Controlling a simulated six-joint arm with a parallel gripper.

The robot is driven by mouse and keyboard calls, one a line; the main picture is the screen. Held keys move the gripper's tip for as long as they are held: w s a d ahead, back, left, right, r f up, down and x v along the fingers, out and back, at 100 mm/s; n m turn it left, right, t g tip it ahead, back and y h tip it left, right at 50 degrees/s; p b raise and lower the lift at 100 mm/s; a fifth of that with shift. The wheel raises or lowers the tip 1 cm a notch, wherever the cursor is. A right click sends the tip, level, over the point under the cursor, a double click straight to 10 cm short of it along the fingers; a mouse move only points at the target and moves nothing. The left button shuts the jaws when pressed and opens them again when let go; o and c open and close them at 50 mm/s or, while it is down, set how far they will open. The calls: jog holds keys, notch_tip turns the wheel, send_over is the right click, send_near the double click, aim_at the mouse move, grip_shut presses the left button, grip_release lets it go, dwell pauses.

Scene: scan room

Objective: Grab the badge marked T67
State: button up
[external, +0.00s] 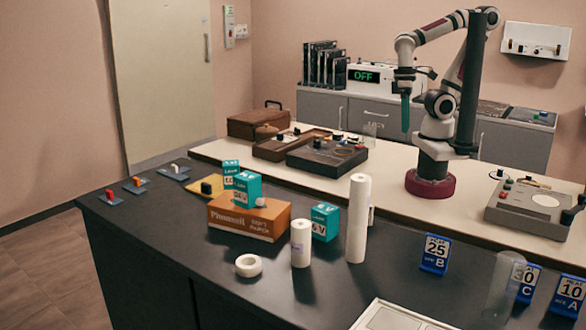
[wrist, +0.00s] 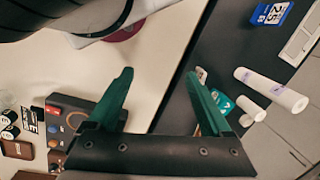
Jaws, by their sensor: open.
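I cannot read the marking T67 anywhere in either view. A small pale card-like item (external: 371,215) shows partly behind the tall white roll in the external view. A small pale item also lies near the dark counter's edge in the wrist view (wrist: 201,74); I cannot tell whether either is a badge. My gripper (external: 405,112) is raised above the cream worktop, pointing down, with its teal fingers apart. In the wrist view my gripper (wrist: 158,75) is open, with nothing between the fingertips.
White rolls (external: 358,218), teal boxes (external: 325,222) and an orange-brown box (external: 248,217) stand on the dark counter. Blue numbered signs (external: 435,254) stand at its right, near a clear cylinder (external: 503,284). A dark device (external: 327,157) sits on the worktop. Cream space is free beneath my gripper.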

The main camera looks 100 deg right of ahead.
jog(key=c, duration=0.4)
jog(key=n+t+h, duration=0.9)
jog(key=n+t, duration=0.2)
jog(key=n, duration=2.4)
send_near(373, 206)
jog(key=shift+t, duration=0.3)
jog(key=x, duration=1.2)
jog(key=shift+s+d+f, duration=0.1)
jog(key=shift+d+f, duration=0.1)
